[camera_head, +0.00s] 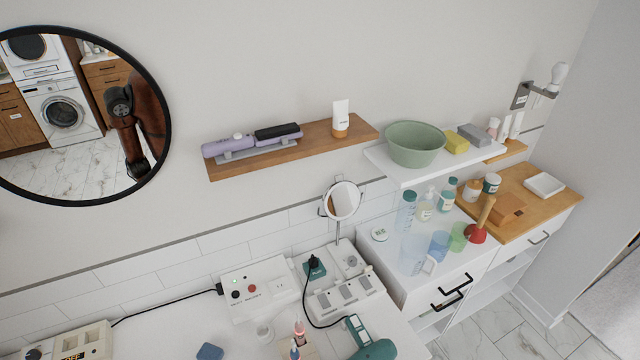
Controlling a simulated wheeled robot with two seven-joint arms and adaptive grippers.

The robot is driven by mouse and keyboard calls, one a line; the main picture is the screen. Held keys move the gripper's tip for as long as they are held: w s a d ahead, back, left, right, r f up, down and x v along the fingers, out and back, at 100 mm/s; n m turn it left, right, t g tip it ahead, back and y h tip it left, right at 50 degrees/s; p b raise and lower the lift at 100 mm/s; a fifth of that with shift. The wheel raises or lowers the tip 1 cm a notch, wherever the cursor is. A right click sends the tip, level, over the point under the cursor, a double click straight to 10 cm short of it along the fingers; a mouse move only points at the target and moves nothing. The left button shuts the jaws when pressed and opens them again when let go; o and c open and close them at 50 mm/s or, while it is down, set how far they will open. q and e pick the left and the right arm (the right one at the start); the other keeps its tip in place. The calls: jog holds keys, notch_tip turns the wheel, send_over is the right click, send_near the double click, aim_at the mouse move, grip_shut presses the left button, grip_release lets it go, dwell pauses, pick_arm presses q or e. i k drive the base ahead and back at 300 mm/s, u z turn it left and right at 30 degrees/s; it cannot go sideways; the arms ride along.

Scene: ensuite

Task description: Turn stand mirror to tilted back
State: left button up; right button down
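The stand mirror (342,200) is a small round mirror on a thin upright stem, near the middle of the head view. Its face is turned toward me and looks close to upright; I cannot tell its exact tilt. Neither of my grippers is in view.
A wooden wall shelf (290,146) is above and behind the mirror. A white power strip (346,296), a white control box (258,289) and a black cable lie below it. A white cabinet (420,285) with bottles and cups stands right. A large round wall mirror (164,130) hangs left.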

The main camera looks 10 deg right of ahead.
aim_at(341, 201)
jog(key=u, duration=1.45)
jog(key=k, duration=1.9)
jog(key=z, duration=0.55)
jog(key=i, duration=0.95)
jog(key=u, duration=0.05)
